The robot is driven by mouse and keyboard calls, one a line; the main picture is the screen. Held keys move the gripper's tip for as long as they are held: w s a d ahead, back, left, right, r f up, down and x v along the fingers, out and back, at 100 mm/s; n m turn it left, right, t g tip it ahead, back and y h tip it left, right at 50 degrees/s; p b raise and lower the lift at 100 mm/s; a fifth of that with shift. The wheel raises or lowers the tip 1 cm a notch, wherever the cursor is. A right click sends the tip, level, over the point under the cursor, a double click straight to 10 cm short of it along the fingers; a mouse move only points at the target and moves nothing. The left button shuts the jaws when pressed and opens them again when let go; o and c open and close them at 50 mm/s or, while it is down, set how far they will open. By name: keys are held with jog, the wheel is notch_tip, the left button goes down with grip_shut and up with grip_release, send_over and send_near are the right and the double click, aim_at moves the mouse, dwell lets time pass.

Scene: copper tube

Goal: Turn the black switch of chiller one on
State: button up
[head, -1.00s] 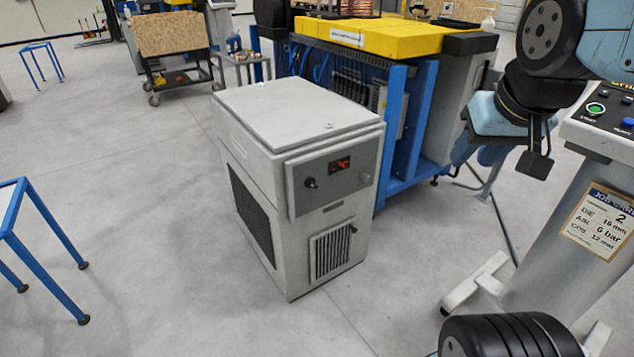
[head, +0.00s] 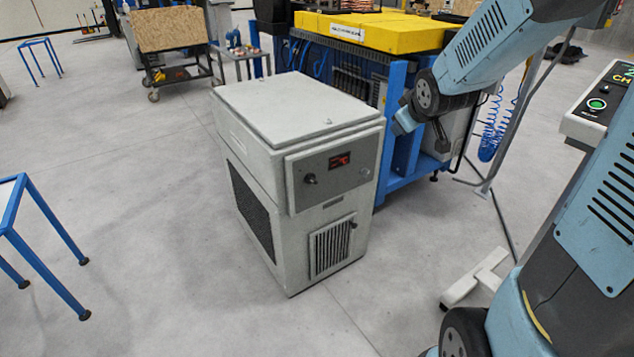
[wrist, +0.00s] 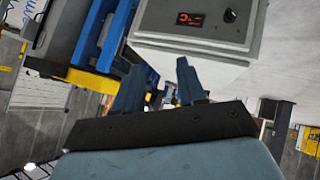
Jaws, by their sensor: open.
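The chiller (head: 300,130) is a grey box on the floor in the middle of the head view. Its black switch (head: 310,179) is a small knob on the left of the front panel, beside a lit red display (head: 339,160). No chiller number is readable. The wrist view is turned over: the black switch (wrist: 229,15) shows near the top edge, right of the red display (wrist: 188,18). My gripper (wrist: 157,78) is open and empty, its two dark fingers apart and short of the panel.
A blue-framed bench with yellow blocks (head: 385,30) stands close behind the chiller. A pedestal with a green button (head: 597,104) stands at the right, partly hidden by my arm. A blue-legged table (head: 45,250) is at the left. The floor before the chiller is clear.

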jog(key=w+a+f+n+t+y, duration=0.15)
jog(key=w+a+f+n, duration=0.25)
jog(key=w+f, duration=0.45)
jog(key=n+t+y, duration=0.4)
jog(key=n+y, duration=0.1)
jog(key=y, duration=0.3)
send_near(314, 182)
jog(key=x, duration=0.8)
jog(key=shift+w+a+r, duration=0.1)
jog(key=shift+w+a, duration=0.1)
jog(key=shift+w, duration=0.05)
grip_shut()
